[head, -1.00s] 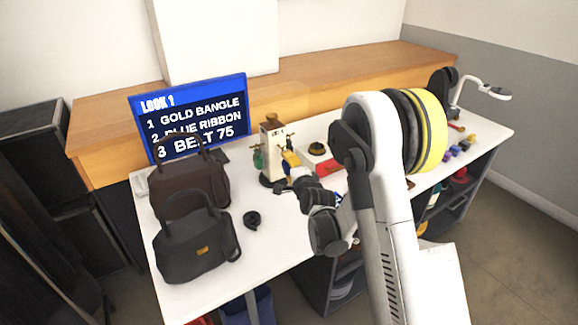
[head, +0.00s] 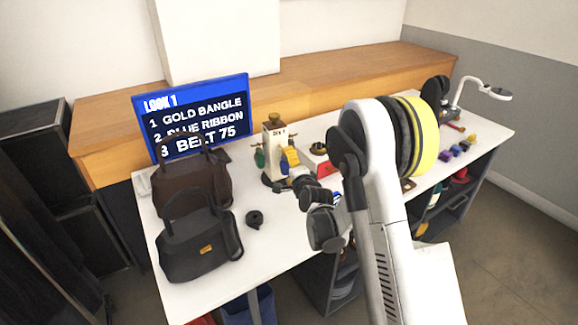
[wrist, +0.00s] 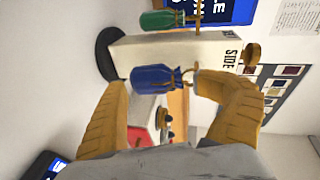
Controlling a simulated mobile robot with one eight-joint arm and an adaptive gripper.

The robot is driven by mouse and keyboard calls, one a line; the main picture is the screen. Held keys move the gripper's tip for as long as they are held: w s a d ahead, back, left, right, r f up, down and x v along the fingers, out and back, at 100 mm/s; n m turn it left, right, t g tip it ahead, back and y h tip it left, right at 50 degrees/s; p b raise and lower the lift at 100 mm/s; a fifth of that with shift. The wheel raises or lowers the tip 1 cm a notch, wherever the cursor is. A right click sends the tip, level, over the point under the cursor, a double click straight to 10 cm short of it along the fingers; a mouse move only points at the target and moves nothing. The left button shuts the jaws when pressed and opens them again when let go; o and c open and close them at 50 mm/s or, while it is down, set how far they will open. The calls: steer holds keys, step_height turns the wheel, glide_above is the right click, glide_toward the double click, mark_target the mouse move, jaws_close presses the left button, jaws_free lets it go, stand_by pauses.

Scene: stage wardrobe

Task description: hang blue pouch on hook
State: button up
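The blue pouch (wrist: 157,78) is beside the cream post (wrist: 150,55) in the wrist view, its neck toward the post's top. Its cord reaches up to a brass hook beside the right fingertip; that fingertip partly covers the spot, so I cannot tell how fully the cord sits on it. In the head view the pouch (head: 284,167) shows small under the yellow fingers. My gripper (wrist: 160,88) is open, one yellow finger on each side of the pouch with visible gaps. A green pouch (wrist: 162,20) hangs from another brass hook on the post.
Two dark handbags (head: 198,245) and a black roll (head: 254,219) are on the white table (head: 280,235), left of the post. A red box (head: 326,169) stands right of the post. A blue sign (head: 195,120) stands behind. Clear tabletop lies in front.

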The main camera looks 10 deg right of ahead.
stand_by(0.5)
steer(key=s+a+r+n+g, duration=0.15)
steer(key=s+r+n, duration=0.35)
steer(key=s, duration=0.6)
steer(key=s+a+r+n+g, duration=0.1)
steer(key=s+r+n+g, duration=0.25)
steer(key=s+r, duration=0.6)
steer(key=s+d+f+n+g, duration=0.1)
steer(key=s+n, duration=0.2)
steer(key=s, duration=0.8)
steer(key=s+f+n+g, duration=0.1)
steer(key=s+n, duration=0.3)
steer(key=s, duration=0.7)
steer(key=shift+d+f+g+h, duration=0.3)
steer(key=shift+d+g+h, duration=0.1)
steer(key=shift+g, duration=0.2)
steer(key=shift+n, duration=0.25)
